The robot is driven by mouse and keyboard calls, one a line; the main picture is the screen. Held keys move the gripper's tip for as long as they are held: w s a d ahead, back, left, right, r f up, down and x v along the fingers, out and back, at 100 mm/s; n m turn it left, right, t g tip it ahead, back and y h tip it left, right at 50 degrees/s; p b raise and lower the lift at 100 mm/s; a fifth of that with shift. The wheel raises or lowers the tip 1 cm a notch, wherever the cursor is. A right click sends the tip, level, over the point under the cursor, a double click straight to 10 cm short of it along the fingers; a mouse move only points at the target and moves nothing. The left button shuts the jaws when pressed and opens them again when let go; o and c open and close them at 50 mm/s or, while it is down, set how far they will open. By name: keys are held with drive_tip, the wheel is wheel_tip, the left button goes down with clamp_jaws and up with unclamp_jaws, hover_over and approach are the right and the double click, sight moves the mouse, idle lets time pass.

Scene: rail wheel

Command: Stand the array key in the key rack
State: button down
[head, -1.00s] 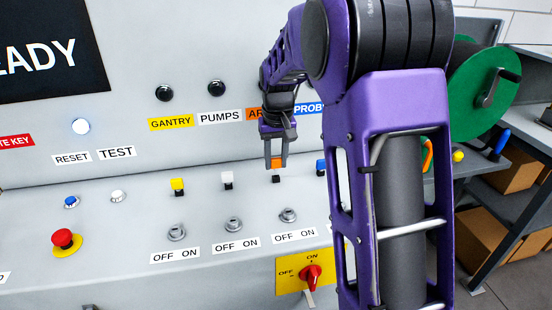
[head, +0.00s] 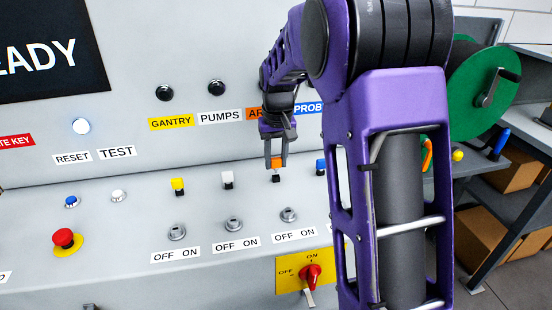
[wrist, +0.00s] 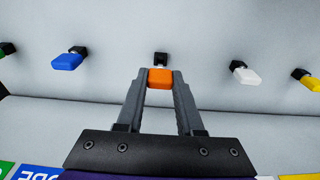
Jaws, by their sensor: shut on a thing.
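The array key shows as an orange block (head: 276,162), held between the fingertips of my gripper (head: 276,166). In the wrist view the orange key (wrist: 159,79) sits between both finger ends of my gripper (wrist: 159,84), with a black holder (wrist: 161,58) right at its far end. In the head view that black holder (head: 277,178) is directly below the key, in line with the other holders of the rack. The key looks upright there. Its lower part is hidden, so I cannot tell how deep it sits.
Yellow (head: 178,184), white (head: 227,178) and blue (head: 321,164) keys stand in the same row. Key switches (head: 288,215) lie in front. A red emergency button (head: 66,239) is at the left and a red rotary switch (head: 310,278) at the front.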

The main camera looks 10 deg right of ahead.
drive_tip(key=shift+f+b, duration=0.7)
drive_tip(key=shift+f, duration=0.45)
idle(2.4)
drive_tip(key=shift+c, duration=2.3)
unclamp_jaws()
wheel_tip(320, 180, up, 17)
drive_tip(key=s+p, duration=0.2)
drive_tip(key=shift+r+p, duration=0.2)
drive_tip(key=shift+p, duration=0.15)
